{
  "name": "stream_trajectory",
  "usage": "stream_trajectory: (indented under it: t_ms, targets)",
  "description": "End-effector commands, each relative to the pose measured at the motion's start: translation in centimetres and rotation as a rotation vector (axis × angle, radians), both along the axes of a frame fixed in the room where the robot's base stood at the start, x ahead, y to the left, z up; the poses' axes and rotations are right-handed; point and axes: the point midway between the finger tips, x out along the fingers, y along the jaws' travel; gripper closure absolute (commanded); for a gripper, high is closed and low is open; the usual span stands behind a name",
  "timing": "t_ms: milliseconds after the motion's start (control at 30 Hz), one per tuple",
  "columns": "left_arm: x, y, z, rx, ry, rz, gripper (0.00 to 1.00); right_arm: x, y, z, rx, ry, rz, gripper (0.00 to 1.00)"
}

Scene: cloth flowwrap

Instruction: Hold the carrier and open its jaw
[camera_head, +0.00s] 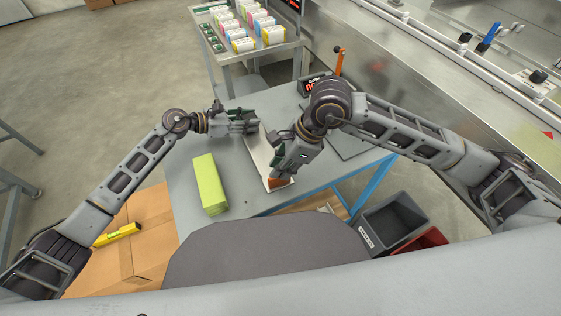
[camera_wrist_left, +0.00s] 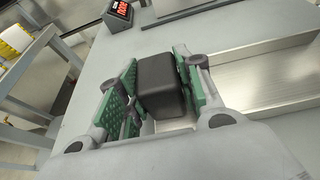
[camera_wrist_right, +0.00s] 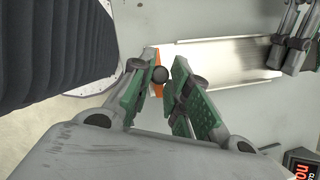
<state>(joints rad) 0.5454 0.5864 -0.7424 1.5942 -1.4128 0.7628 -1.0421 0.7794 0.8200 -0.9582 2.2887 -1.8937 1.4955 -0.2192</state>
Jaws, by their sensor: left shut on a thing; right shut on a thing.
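The carrier (camera_head: 256,152) is a long pale metal tray lying on the grey table, with an orange jaw (camera_head: 279,184) at its near end. My left gripper (camera_head: 245,117) is at its far end. In the left wrist view my left gripper (camera_wrist_left: 158,90) is shut on a dark block, which looks like the carrier's grip (camera_wrist_left: 160,82). My right gripper (camera_head: 279,165) is over the near end. The fingers partly hide how the jaw stands.
A lime-green block (camera_head: 209,184) lies on the table left of the carrier. A small red display (camera_head: 313,84) stands at the back. A cart (camera_head: 262,53) with coloured packs is behind. A grey bin (camera_head: 393,222) and a red bin (camera_head: 431,240) are at the lower right.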

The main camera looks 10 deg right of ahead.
Motion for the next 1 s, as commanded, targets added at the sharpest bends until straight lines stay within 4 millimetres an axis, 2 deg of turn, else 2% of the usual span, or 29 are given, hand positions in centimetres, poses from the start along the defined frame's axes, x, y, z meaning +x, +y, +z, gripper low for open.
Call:
stream_trajectory:
  t_ms: [133,167,300,333,767,1000]
  targets:
    - [0.1,0.1,-0.1,0.002,0.000,0.003,0.97,-0.1,0.0,0.0,0.000,0.003,0.001,1.00]
    - [0.1,0.1,-0.1,0.002,0.000,0.003,0.97,-0.1,0.0,0.0,0.000,0.003,0.001,0.80]
    - [0.1,0.1,-0.1,0.001,-0.001,0.003,0.97,-0.1,0.0,0.0,0.000,0.003,0.001,0.62]
    - [0.1,0.1,-0.1,0.001,-0.001,0.003,0.97,-0.1,0.0,0.0,0.000,0.002,0.001,0.60]
    - [0.0,0.1,-0.1,0.001,0.001,0.001,0.97,0.0,-0.1,0.3,0.000,0.000,0.000,0.60]
    - [0.0,0.0,-0.1,0.001,0.001,0.000,0.97,0.0,-0.8,2.1,0.000,-0.001,0.000,0.60]
